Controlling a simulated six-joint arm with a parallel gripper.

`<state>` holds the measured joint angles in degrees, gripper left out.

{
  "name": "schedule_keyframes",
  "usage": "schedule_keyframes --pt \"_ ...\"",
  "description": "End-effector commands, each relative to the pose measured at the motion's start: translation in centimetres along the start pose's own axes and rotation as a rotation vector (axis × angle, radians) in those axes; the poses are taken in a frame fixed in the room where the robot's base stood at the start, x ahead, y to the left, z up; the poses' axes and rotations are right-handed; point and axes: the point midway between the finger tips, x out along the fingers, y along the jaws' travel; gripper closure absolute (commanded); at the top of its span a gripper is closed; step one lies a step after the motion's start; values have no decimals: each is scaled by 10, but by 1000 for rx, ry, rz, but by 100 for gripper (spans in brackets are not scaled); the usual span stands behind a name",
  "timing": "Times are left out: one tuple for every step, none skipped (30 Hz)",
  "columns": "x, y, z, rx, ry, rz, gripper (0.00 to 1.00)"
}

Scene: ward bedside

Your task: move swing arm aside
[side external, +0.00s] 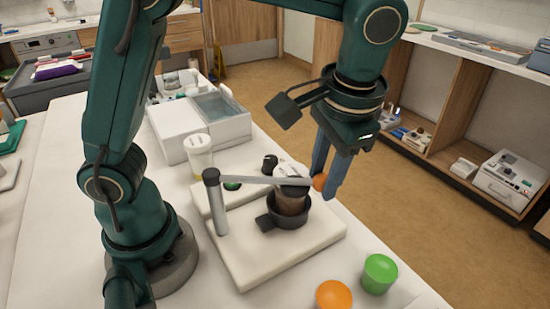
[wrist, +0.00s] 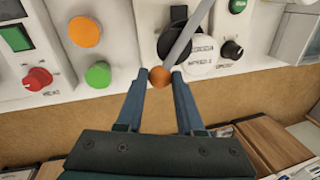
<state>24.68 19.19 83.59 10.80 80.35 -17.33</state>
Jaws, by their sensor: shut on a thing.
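The swing arm (side external: 262,180) is a thin grey bar on an upright grey post (side external: 216,205) on a pale base plate. An orange knob (side external: 320,182) is at the bar's free end. My gripper (side external: 326,186) points down, shut on this knob. In the wrist view the knob (wrist: 160,77) sits between my fingertips (wrist: 160,74), and the grey bar (wrist: 188,32) passes over dark and white round parts. Fingers partly hide the knob.
A green cylinder (side external: 380,274) and an orange round piece (side external: 333,296) stand at the front table edge. A pale-lidded bottle (side external: 199,153) and a white box unit (side external: 186,132) stand behind the plate. Open floor (side external: 440,220) lies to the right.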

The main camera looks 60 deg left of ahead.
Motion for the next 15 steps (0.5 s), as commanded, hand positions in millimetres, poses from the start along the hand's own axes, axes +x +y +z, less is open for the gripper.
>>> schedule_keyframes --pt "-2 8 4 49 11 1 100" --pt "-3 12 6 78 17 1 100" --pt "-4 17 10 115 24 0 100" --pt "-5 21 12 143 30 1 100" --pt "-5 24 15 172 37 1 100" --pt "-6 29 19 209 43 0 100" --pt "-7 33 22 237 48 0 100" --pt "-8 36 25 265 54 0 100" --pt "-8 41 29 302 62 0 100" --pt "-9 44 32 330 67 0 100" --pt "-10 47 36 359 72 0 100" --pt "-11 51 41 395 80 0 100" --pt "-11 54 44 424 85 0 100" --pt "-12 57 48 452 91 0 100" --pt "-12 60 53 488 99 0 100"
